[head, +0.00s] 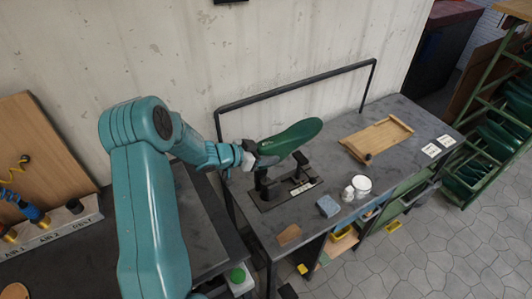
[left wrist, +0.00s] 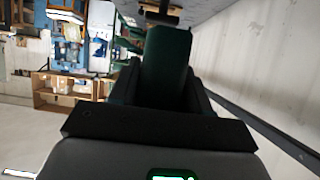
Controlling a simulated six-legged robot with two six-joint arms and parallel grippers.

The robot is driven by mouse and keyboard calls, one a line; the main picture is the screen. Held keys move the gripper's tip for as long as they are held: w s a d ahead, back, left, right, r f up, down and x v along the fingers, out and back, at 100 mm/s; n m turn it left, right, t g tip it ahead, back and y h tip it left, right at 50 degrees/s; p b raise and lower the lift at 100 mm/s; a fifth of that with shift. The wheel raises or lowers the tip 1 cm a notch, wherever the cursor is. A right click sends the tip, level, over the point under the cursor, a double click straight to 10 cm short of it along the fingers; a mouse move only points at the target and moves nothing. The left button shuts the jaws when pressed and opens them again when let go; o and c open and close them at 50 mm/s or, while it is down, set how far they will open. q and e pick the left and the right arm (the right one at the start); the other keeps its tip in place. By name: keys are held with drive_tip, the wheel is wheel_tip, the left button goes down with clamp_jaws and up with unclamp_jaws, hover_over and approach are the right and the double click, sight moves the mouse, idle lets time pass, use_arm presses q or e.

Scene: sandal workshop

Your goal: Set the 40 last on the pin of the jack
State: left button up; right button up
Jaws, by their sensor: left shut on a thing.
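The green last (head: 292,138) is in my left gripper (head: 252,158), which is shut on its left end. It is held above the workbench, its broad rounded end pointing right and slightly up. In the left wrist view the last (left wrist: 165,62) runs forward from between the dark fingers. The black jack (head: 272,197) stands on the bench below it, with a dark base and upright posts. The last overlaps the jack's upper part in the head view, so I cannot tell whether it touches the pin. The last's size number is not readable. My right gripper is not in view.
A black rail (head: 295,86) runs behind the bench. A wooden board (head: 378,136), white pot (head: 361,184), small bottle (head: 348,194), blue block (head: 328,206) and tan piece (head: 289,235) lie on the bench. A green rack (head: 492,130) stands right. Bare bench lies between jack and board.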

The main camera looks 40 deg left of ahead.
sight(266, 171)
use_arm(q)
drive_tip(key=shift+s+f+b, duration=0.15)
drive_tip(key=shift+f+b, duration=0.4)
drive_tip(key=shift+f, duration=0.15)
drive_tip(key=shift+f+b, duration=0.85)
drive_tip(key=shift+f, duration=0.1)
wheel_tip(266, 171, down, 2)
drive_tip(key=shift+f+b, duration=0.2)
drive_tip(key=shift+b, duration=0.9)
drive_tip(key=shift+f+b, duration=0.8)
drive_tip(key=shift+f, duration=0.35)
drive_tip(key=shift+r, duration=0.1)
drive_tip(key=shift+r+p, duration=2.25)
drive_tip(key=shift+r, duration=0.2)
